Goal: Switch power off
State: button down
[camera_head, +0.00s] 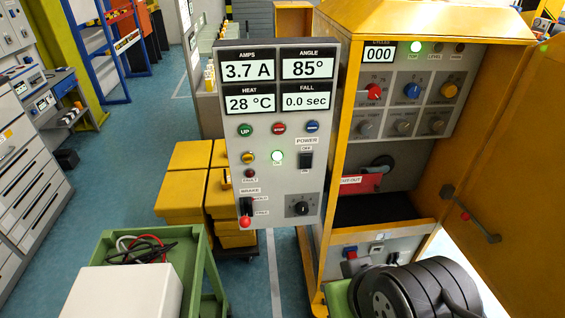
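A grey control panel (286,190) stands upright in the middle of the view. Its POWER switch (306,160) is a small black switch on the right side, with OFF marked above it and ON below. I cannot tell from its shape which way it is set. The displays (292,75) are lit and read 3.7 A, 85°, 28 °C and 0.0 sec. My gripper is not in view.
A yellow cabinet (328,200) with its door (515,170) open stands right of the panel. A dark ribbed round object (410,290) is at the bottom right. A green cart (203,270) with a white box (125,292) is at the lower left. Yellow boxes (183,190) stand behind the panel.

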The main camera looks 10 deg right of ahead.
aim_at(306, 159)
jog(key=i+u, duration=0.25)
jog(key=u, duration=0.2)
jog(key=i+l+u, duration=0.15)
jog(key=u, duration=0.3)
